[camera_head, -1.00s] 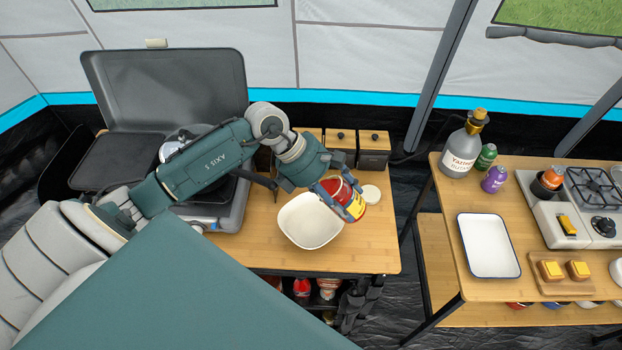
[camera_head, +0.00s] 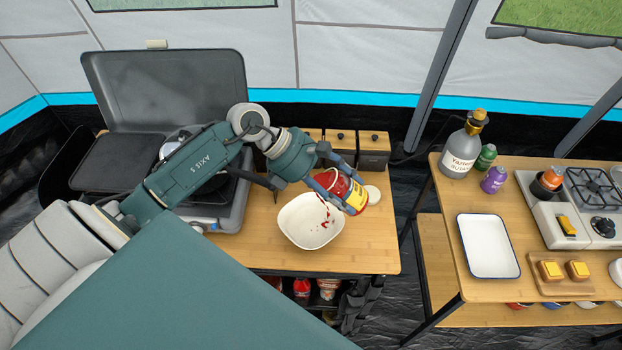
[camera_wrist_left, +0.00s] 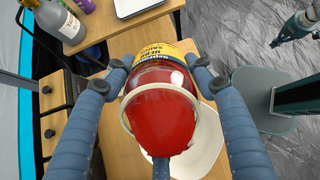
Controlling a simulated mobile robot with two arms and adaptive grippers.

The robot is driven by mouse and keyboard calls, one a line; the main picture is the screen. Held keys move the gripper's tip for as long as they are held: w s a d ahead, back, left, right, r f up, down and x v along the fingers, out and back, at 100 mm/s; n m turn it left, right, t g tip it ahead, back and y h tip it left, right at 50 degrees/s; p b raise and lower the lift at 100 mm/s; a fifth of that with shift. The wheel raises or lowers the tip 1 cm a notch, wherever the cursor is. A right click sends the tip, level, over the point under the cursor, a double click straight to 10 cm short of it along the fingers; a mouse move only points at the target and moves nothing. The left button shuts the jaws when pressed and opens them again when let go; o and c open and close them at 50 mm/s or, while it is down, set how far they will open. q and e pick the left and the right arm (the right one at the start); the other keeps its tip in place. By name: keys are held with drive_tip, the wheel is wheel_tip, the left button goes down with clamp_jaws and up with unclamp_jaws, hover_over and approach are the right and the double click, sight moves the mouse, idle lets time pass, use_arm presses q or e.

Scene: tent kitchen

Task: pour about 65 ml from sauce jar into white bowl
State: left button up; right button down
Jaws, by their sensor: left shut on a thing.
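The sauce jar (camera_head: 352,192) is red with a yellow label. My left gripper (camera_head: 333,186) is shut on it and holds it tilted above the right side of the white bowl (camera_head: 299,232). Red drops fall from the jar, and a few red spots lie in the bowl. In the left wrist view the jar (camera_wrist_left: 160,118) sits between the gripper fingers (camera_wrist_left: 158,80), with its red side filling the middle. Part of the white bowl (camera_wrist_left: 208,150) shows behind it.
The table front (camera_head: 340,260) is clear. A second table with a white tray (camera_head: 488,247) stands to the right.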

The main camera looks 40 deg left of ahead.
sight(339, 186)
use_arm(q)
drive_tip(key=shift+s+r, duration=0.2)
drive_tip(key=shift+s, duration=0.15)
drive_tip(key=shift+s+a+r+t+h, duration=0.1)
drive_tip(key=shift+s+r+t+h, duration=0.15)
drive_tip(key=shift+r+h, duration=0.2)
idle(0.5)
drive_tip(key=shift+a+r+t+h, duration=0.15)
drive_tip(key=shift+r+t+h, duration=0.3)
drive_tip(key=shift+r, duration=0.45)
drive_tip(key=shift+w+r+h, duration=0.2)
drive_tip(key=shift+r+h, duration=0.05)
drive_tip(key=shift+h, duration=0.05)
wheel_tip(339, 186, down, 5)
drive_tip(key=g+y, duration=0.1)
drive_tip(key=y, duration=0.2)
drive_tip(key=shift+g, duration=0.4)
drive_tip(key=shift+s, duration=0.15)
